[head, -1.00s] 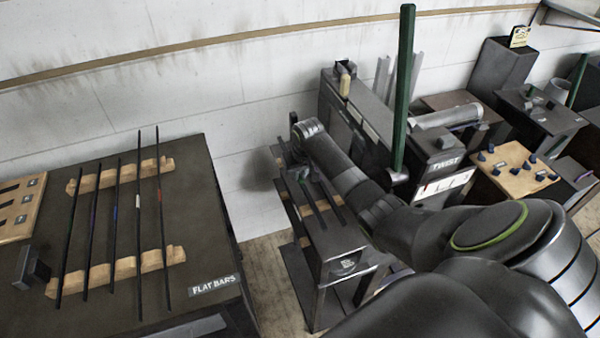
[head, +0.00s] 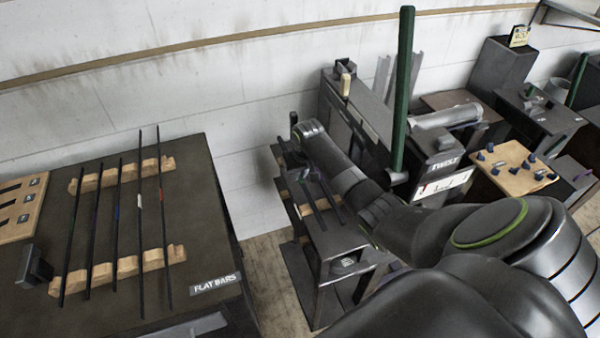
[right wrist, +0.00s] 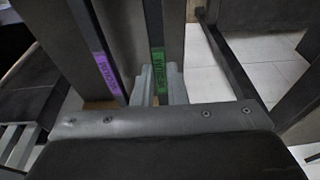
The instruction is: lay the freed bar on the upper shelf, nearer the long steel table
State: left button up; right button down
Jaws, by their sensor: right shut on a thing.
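My right gripper (right wrist: 160,88) is shut on a dark flat bar with a green label (right wrist: 158,70), which stands between its pale fingertips. A second dark bar with a purple label (right wrist: 106,70) lies just left of it in the right wrist view. In the head view my right arm reaches over a dark shelf stand (head: 335,243) with a pale wooden strip (head: 322,206), and dark bars show beside the wrist. The arm hides the fingertips there. I cannot tell whether the held bar touches the shelf. My left gripper is not in view.
At left a dark table (head: 205,240) marked FLAT BARS carries several bars on two wooden racks (head: 120,268). A machine with a tall green lever (head: 403,90) stands right of the shelf stand. A narrow floor gap (head: 268,265) lies between table and stand.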

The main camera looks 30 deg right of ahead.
jog(key=shift+f, duration=0.1)
jog(key=c, duration=1.4)
grip_release()
jog(key=shift+o, duration=0.2)
jog(key=shift+s+f, duration=0.1)
jog(key=shift+f, duration=0.05)
jog(key=v, duration=1.7)
jog(key=shift+r+b, duration=0.3)
jog(key=shift+b, duration=0.15)
